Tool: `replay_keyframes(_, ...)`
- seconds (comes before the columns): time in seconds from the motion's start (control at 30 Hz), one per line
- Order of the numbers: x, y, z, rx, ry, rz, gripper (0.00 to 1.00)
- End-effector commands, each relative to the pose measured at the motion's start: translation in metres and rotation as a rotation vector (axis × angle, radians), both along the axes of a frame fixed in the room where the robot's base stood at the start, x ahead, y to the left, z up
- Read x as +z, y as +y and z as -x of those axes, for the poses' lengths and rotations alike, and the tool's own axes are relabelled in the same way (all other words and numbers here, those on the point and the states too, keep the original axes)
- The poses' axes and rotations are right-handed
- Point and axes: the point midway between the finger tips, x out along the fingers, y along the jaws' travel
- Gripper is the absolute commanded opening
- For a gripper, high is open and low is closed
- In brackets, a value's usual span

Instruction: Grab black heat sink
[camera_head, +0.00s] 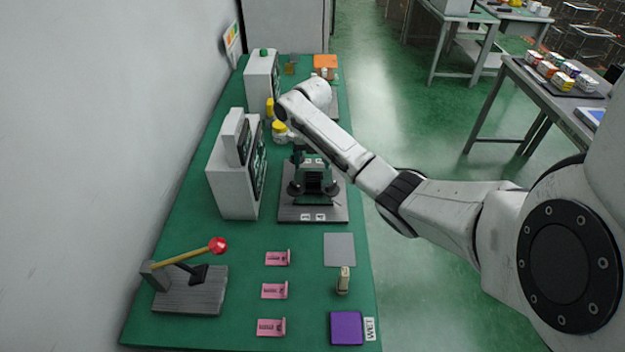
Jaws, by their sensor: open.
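A dark, blocky part (313,179), which looks like the black heat sink, sits on a grey fixture plate (335,209) in the middle of the green bench. Round black knobs flank it. My arm reaches in from the right, and my gripper (298,157) points down just above and slightly left of this part. The gripper is open, and its fingers are small, dark and partly hidden by my forearm. I cannot tell whether they touch the part.
A lever with a red ball (218,245) stands at the front left. Pink brackets (275,291), a purple pad (346,328), a grey square (339,250) and a small beige piece (343,280) lie in front. A white instrument (230,180) stands left of the fixture, near the wall.

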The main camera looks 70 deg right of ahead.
Motion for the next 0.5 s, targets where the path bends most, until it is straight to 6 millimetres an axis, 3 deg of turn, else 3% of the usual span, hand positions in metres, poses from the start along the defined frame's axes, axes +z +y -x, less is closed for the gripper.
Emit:
replay_keyframes(0.3,-0.041,0.006,0.006,0.0,0.003,-0.001,0.78)
replay_keyframes(0.5,-0.048,0.006,0.005,0.001,0.001,-0.001,0.78)
